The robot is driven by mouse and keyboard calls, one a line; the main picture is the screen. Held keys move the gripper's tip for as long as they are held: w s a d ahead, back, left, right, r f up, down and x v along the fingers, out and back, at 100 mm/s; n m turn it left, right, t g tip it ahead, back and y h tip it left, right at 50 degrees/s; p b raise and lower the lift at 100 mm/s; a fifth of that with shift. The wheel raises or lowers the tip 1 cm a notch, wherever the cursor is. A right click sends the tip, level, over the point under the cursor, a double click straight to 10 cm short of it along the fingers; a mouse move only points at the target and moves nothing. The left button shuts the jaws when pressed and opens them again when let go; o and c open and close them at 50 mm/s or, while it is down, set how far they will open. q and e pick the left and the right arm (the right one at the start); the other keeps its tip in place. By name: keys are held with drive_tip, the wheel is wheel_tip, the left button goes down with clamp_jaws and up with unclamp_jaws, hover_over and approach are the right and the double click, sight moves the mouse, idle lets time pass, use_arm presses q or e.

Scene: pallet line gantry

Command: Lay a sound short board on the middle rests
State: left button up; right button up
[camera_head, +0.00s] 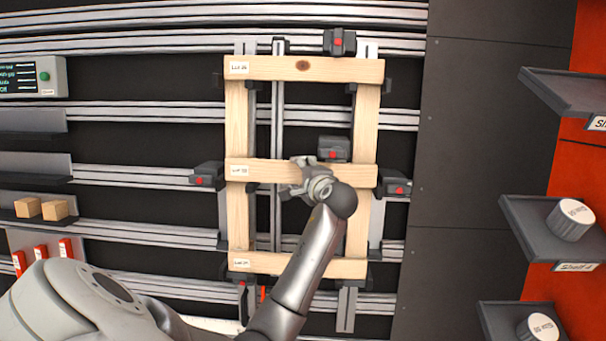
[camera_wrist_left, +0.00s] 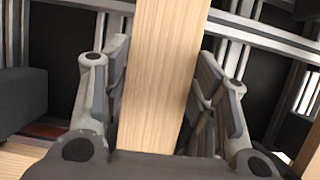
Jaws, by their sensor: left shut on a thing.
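A pale wooden short board (camera_head: 258,171) with a white label at its left end lies level across the middle of two upright boards, the left one (camera_head: 238,120) and the right one (camera_head: 366,120). My left gripper (camera_head: 304,178) is shut on this middle board near its centre. In the left wrist view the board (camera_wrist_left: 163,60) runs between the two fingers (camera_wrist_left: 158,105). Whether it bears on the rests is hidden. A top short board (camera_head: 330,69) has a dark knot, and a bottom short board (camera_head: 300,265) is partly behind my arm. My right gripper is not in view.
Dark clamps with red buttons surround the frame: left (camera_head: 206,175), right (camera_head: 397,184), top (camera_head: 339,41) and one just above the middle board (camera_head: 334,148). Two wooden blocks (camera_head: 42,208) sit on a left ledge. Shelves (camera_head: 560,95) stand at right. The dark panel (camera_head: 480,150) is clear.

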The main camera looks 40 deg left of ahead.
use_arm(q)
drive_tip(key=shift+s, duration=0.1)
drive_tip(key=shift+w+a+f, duration=0.1)
drive_tip(key=shift+w+a, duration=0.05)
drive_tip(key=shift+w, duration=0.15)
idle(0.5)
drive_tip(key=shift+s+f+p, duration=0.15)
drive_tip(key=shift+f+p, duration=0.1)
drive_tip(key=shift+p, duration=0.25)
idle(0.3)
drive_tip(key=o, duration=1.2)
drive_tip(key=shift+f, duration=0.1)
